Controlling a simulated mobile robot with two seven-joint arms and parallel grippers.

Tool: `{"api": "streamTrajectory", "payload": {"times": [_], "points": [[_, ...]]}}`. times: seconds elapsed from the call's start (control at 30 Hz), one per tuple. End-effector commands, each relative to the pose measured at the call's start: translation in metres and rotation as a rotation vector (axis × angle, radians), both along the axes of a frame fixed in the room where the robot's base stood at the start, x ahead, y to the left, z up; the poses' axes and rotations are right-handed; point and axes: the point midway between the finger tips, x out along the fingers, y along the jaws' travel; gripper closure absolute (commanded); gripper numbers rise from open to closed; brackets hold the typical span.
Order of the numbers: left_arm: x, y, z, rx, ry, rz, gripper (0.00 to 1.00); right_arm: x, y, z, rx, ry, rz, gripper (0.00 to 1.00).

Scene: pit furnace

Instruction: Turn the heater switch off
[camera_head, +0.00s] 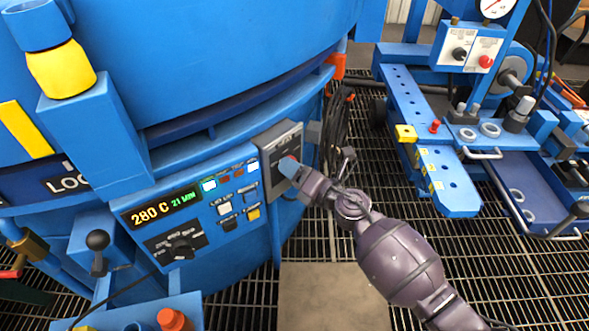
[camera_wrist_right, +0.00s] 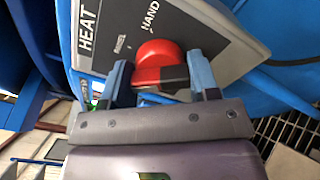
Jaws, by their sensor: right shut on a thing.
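The heater switch is a grey box (camera_head: 285,133) on the front right of the blue furnace. In the right wrist view its grey plate (camera_wrist_right: 217,35) carries the words HEAT and HAND and a red knob (camera_wrist_right: 158,53). My right gripper (camera_head: 288,166) is at the box and mostly hides the knob in the head view. In the right wrist view the blue fingers of my right gripper (camera_wrist_right: 160,76) stand on both sides of the red handle and are shut on it. My left gripper is not in view.
Left of the switch is a control panel (camera_head: 192,214) with a display reading 280 C and 21 MIN, several buttons and a black knob (camera_head: 181,247). A blue machine (camera_head: 430,150) with a gauge stands at the right. Dark floor grating (camera_head: 400,215) lies between.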

Motion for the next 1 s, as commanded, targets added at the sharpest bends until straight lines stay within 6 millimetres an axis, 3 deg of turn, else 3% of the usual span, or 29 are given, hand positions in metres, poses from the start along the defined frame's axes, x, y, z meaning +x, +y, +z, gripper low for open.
{"api": "streamTrajectory", "payload": {"times": [0.4,0.97,1.0], "points": [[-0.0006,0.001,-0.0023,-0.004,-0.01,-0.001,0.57,0.0,-0.0008,-0.0013,-0.133,-0.139,0.0,0.68],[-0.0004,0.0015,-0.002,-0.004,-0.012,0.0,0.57,0.0001,-0.0006,-0.0008,-0.152,-0.161,-0.001,0.68],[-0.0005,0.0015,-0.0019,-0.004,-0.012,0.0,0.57,0.0001,-0.0007,-0.0007,-0.152,-0.161,-0.001,0.4]]}}
